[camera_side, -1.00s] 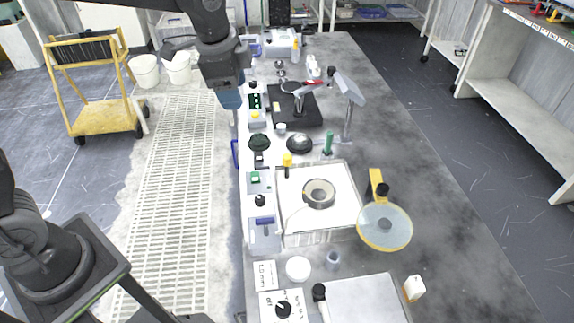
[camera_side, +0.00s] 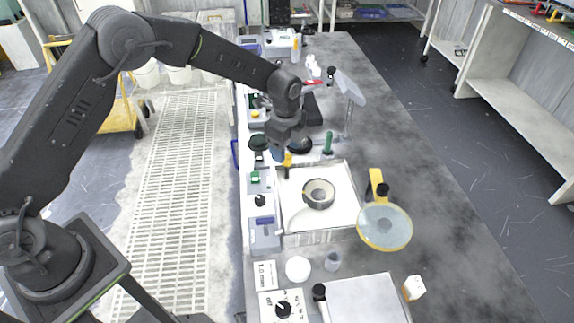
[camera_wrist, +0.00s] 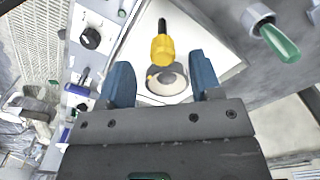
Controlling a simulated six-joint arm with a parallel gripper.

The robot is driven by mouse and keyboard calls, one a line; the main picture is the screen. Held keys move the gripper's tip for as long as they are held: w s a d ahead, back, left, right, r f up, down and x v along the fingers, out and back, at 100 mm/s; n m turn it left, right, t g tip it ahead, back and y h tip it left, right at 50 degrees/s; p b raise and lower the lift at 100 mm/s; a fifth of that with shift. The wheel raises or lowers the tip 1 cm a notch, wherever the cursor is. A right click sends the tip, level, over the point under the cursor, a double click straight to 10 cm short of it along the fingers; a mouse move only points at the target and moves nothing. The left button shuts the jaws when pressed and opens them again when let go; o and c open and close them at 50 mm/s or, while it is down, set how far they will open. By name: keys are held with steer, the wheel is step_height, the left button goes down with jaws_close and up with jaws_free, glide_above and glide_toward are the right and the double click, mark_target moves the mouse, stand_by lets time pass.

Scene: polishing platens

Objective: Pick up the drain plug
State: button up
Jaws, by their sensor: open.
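A yellow-topped piece with a black stem (camera_side: 288,160), which looks like the drain plug, is at the back left of the white tray (camera_side: 340,236). In the wrist view its yellow part (camera_wrist: 162,50) shows between and just ahead of my fingertips, with the black part pointing up the picture. My gripper (camera_side: 279,157) is over that back left corner, its blue fingers close to the yellow piece in the side view. The wrist view shows the gripper (camera_wrist: 162,72) open, with nothing visibly held. I cannot tell whether a finger touches the piece.
A grey ring (camera_side: 319,194) lies in the tray. A yellow-rimmed round lens (camera_side: 385,226) stands to its right. Small control boxes line the bench's left edge.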

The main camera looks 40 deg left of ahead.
mark_target(287, 165)
steer(key=shift+w+d+f, duration=0.1)
steer(key=shift+d+f, duration=0.05)
steer(key=shift+f, duration=3.3)
steer(key=shift+c, duration=0.2)
steer(key=c, duration=1)
steer(key=shift+o, duration=0.2)
steer(key=shift+r, duration=0.15)
